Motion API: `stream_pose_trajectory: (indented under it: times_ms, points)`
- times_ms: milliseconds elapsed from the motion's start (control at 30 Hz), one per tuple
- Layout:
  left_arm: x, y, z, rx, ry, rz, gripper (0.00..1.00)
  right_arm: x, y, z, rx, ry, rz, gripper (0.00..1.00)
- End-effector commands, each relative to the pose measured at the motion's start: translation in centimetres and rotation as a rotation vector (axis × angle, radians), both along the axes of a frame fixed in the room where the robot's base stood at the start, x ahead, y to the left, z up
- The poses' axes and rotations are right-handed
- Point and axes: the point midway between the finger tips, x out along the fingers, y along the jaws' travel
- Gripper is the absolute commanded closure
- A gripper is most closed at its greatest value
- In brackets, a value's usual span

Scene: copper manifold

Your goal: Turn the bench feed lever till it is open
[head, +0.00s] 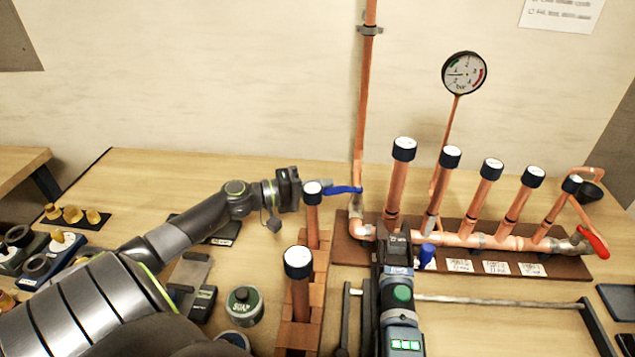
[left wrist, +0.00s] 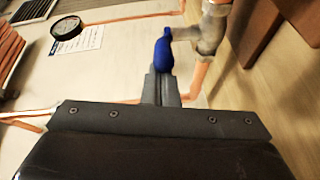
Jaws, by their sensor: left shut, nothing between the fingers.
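The blue bench feed lever (head: 343,190) sticks out to the left from the fitting on the upright copper pipe, roughly level and crosswise to the pipe. In the left wrist view the lever (left wrist: 163,52) stands just beyond my fingertips, and its valve body (left wrist: 213,28) is at the upper right. My left gripper (head: 297,190) is at the lever's left end, partly behind a capped pipe. Its fingers (left wrist: 161,88) are shut with nothing between them. I cannot tell whether they touch the lever.
A black-capped copper pipe (head: 313,208) stands in front of my left gripper, with another (head: 299,285) nearer. The manifold (head: 470,239) with upright capped pipes and a red lever (head: 593,243) is right.

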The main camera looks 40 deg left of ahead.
Motion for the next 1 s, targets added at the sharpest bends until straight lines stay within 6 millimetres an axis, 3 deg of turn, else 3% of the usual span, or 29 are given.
stream_pose_trajectory:
  times_ms: [533, 800, 1000]
  points:
    - [0.0, -1.8, 0.2, -0.001, -0.002, -0.018, 1.00, 0.1, 0.0, 1.5, 0.000, -0.001, 0.000, 0.61]
    - [-0.7, -3.1, 0.3, -0.004, -0.004, 0.121, 1.00, 0.1, 0.0, 2.6, 0.000, -0.001, 0.000, 0.61]
    - [-1.1, -3.8, 0.0, 0.000, -0.002, 0.116, 1.00, 0.1, 0.0, 2.7, 0.000, -0.001, 0.000, 0.61]
